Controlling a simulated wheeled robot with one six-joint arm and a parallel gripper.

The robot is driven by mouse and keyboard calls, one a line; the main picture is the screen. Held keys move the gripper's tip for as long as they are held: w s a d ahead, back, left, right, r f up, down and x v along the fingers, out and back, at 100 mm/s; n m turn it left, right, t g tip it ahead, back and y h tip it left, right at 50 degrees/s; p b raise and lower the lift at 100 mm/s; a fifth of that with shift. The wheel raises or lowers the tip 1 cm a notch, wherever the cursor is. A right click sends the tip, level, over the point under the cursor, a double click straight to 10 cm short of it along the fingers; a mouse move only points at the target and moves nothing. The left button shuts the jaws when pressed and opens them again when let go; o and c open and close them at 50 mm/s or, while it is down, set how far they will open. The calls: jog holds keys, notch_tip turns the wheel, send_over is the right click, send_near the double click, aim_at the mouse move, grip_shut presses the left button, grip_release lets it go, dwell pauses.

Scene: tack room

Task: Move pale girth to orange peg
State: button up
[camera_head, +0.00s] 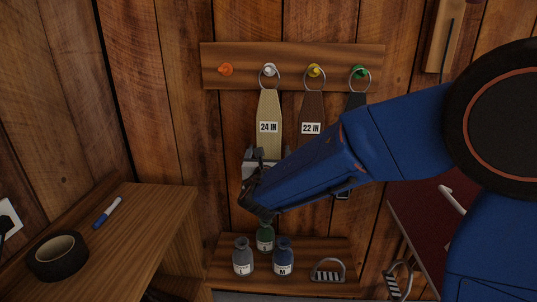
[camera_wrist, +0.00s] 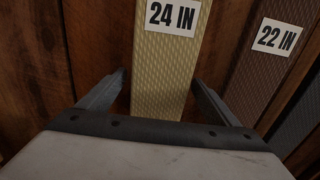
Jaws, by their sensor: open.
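The pale girth (camera_head: 269,108), labelled 24 IN, hangs by its ring from the white peg (camera_head: 269,69) on the wooden peg board. The orange peg (camera_head: 226,69), at the left end of the board, is empty. My gripper (camera_head: 264,157) is in front of the lower part of the pale girth. In the wrist view my gripper (camera_wrist: 160,95) is open, with one finger on each side of the pale girth (camera_wrist: 165,70) and a gap on both sides. The lower end of the girth is hidden behind my gripper and arm.
A brown girth (camera_head: 312,106), labelled 22 IN, hangs from the yellow peg (camera_head: 314,70) close on the right. A dark girth (camera_head: 356,101) hangs from the green peg (camera_head: 359,71). Several bottles and a stirrup (camera_head: 328,270) stand on the low shelf. A wooden bench (camera_head: 150,215) is at left.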

jog(key=c, duration=1.3)
jog(key=shift+c, duration=0.5)
jog(key=shift+r, duration=0.8)
jog(key=shift+s, duration=0.1)
jog(key=s, duration=1)
jog(key=shift+a, duration=0.2)
jog(key=shift+w, duration=0.1)
